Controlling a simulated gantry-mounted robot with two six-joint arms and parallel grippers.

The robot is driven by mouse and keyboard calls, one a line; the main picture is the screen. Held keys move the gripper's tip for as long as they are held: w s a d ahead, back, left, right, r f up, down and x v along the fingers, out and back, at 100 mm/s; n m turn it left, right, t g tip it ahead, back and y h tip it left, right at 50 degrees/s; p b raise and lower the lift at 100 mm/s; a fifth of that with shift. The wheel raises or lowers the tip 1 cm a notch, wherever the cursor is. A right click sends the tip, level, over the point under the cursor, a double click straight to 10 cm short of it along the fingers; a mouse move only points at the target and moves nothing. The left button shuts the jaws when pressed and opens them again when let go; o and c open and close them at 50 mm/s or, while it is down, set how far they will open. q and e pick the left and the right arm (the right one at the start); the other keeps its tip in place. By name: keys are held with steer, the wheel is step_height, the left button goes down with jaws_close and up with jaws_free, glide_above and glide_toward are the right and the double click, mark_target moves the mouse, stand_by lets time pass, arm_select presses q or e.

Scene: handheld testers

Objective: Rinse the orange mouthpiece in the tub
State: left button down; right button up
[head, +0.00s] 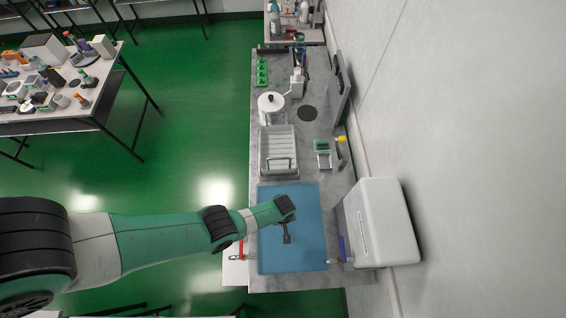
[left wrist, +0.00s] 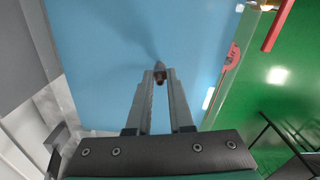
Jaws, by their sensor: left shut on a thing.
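My left gripper (head: 286,238) reaches in from the left over the blue sheet (head: 305,255) on the counter. A grey rectangular tub (head: 262,150) with ridges inside stands further along the counter, beyond the blue sheet and apart from the gripper. My right gripper is in neither view.
A white box (head: 385,222) stands on the right by the wall. A white lidded pot (head: 271,108) and a green-topped device (head: 322,147) are near the tub. A red bar (head: 241,249) lies by the left edge. Much of the blue sheet is bare.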

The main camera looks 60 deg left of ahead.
arm_select(q)
step_height(320, 180, up, 7)
steer(key=p, duration=0.6)
